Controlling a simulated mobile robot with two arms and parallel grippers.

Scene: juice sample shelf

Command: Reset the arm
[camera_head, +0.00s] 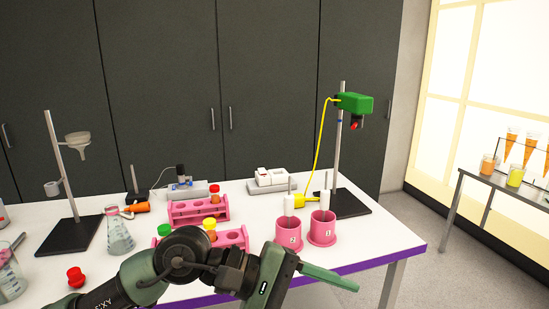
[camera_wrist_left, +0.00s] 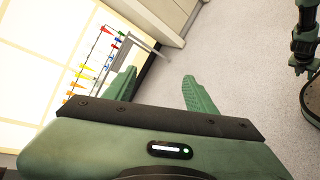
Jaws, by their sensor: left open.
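My left arm (camera_head: 185,262) comes in from the lower left in the head view and reaches across the table's front edge. My left gripper (camera_head: 335,279) is at the lower middle, in front of the pink cups, with one green finger pointing right; the other finger is not clear there. In the left wrist view the gripper (camera_wrist_left: 157,78) has its two green fingers spread apart with nothing between them. Beyond them are grey floor and a bright window.
The white table (camera_head: 378,247) bears pink cups (camera_head: 322,229), pink tube racks (camera_head: 188,214), a flask (camera_head: 118,236), a red cap (camera_head: 76,277) and a stand with a green head (camera_head: 355,103). My arm partly hides the nearer rack. A side table (camera_head: 500,186) with orange tubes stands right. Floor between is clear.

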